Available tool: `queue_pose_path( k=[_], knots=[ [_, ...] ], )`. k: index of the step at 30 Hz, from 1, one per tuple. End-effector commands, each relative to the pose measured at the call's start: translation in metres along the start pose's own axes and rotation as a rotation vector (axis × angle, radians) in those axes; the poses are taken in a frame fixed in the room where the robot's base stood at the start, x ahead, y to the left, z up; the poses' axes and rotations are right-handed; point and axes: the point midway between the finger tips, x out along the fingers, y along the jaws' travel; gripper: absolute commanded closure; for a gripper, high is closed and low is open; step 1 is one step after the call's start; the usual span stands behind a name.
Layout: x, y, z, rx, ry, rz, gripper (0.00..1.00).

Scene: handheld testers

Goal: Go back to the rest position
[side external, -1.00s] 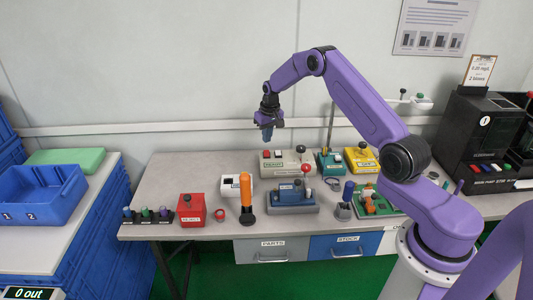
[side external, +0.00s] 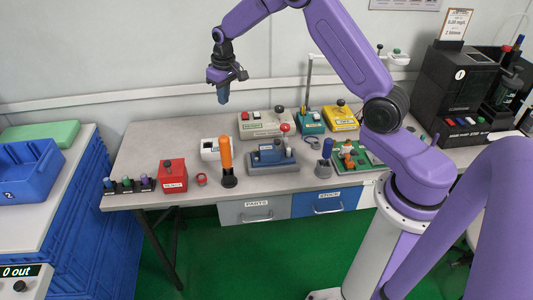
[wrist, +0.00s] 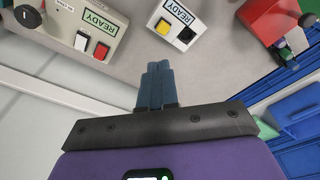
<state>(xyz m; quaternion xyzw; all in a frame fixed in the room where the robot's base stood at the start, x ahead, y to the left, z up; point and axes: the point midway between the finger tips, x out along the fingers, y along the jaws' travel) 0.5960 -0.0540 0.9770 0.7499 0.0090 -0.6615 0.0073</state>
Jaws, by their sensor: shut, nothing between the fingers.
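My gripper (side external: 223,95) hangs in the air above the back left part of the grey workbench (side external: 140,155), pointing down. Its blue fingers are together with nothing between them. They also show closed in the wrist view (wrist: 157,85). My purple arm is bent, reaching left from its base at the right. The gripper is apart from everything on the bench.
Below are a white box (side external: 209,150), an orange-handled tool (side external: 226,154), a red box (side external: 172,175), a blue tester (side external: 271,157) and a beige READY box (side external: 262,123). A black machine (side external: 463,80) stands right. The bench's back left is clear.

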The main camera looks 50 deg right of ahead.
Motion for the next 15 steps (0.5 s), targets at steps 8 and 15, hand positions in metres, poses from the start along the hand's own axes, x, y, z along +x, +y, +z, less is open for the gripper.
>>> queue_pose_path(
  k=[8, 15],
  knots=[
    [-0.06, -0.096, 0.073, -0.258, -0.02, -0.03, 1.0],
    [-0.101, -0.145, 0.162, -0.476, -0.039, -0.051, 1.0]
  ],
)
